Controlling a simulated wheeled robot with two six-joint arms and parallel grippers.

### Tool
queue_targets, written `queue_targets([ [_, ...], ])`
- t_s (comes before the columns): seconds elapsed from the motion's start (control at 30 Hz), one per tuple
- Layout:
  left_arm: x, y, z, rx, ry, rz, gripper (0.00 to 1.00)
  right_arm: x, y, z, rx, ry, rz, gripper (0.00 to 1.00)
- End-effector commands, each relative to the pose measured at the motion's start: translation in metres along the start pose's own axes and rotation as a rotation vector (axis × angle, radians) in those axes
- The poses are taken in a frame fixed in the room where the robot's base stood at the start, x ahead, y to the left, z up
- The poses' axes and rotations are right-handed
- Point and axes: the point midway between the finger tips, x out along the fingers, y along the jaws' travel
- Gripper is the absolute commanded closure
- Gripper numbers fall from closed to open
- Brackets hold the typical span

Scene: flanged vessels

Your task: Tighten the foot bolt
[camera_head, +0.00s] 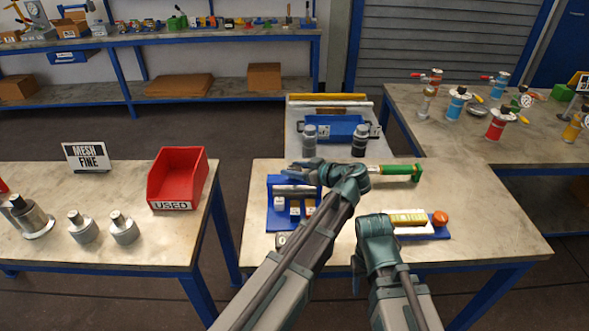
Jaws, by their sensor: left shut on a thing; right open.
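My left gripper (303,170) reaches over a blue holder (274,216) on the middle table, its fingers pointing left. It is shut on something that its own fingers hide. A grey bar (293,190) lies across the holder just below the fingers. A green-handled tool (401,170) lies to the right of the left wrist, its inner end hidden behind the wrist. My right gripper (358,272) is open and empty at the front of the table. A blue fixture (345,128) stands at the back with two grey cylinders (309,139) (358,141). I cannot make out the foot bolt.
A blue tray (437,232) with a yellow block (408,218) and an orange round piece (440,217) lies right of my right wrist. A red USED bin (178,178) and metal vessels (124,228) stand on the left table. Coloured valve vessels (457,103) stand on the right table.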

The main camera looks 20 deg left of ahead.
Motion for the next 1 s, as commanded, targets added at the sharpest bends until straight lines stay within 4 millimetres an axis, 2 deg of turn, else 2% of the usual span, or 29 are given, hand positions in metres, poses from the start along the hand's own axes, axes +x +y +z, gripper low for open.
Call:
queue_targets([
  [0.4,-0.0003,-0.0063,-0.0002,0.12,0.001,0.29,1.0,0.0,0.0,0.0,0.0,0.0,0.0,0.5],
  [0.7,0.0002,-0.0053,-0.0004,0.227,0.001,0.552,1.0,0.0,0.0,0.0,0.0,0.0,0.0,0.5],
  [1.0,0.0005,-0.0025,-0.0006,0.3,0.0,0.734,1.0,0.0,0.0,0.0,0.0,0.0,0.0,0.5],
])
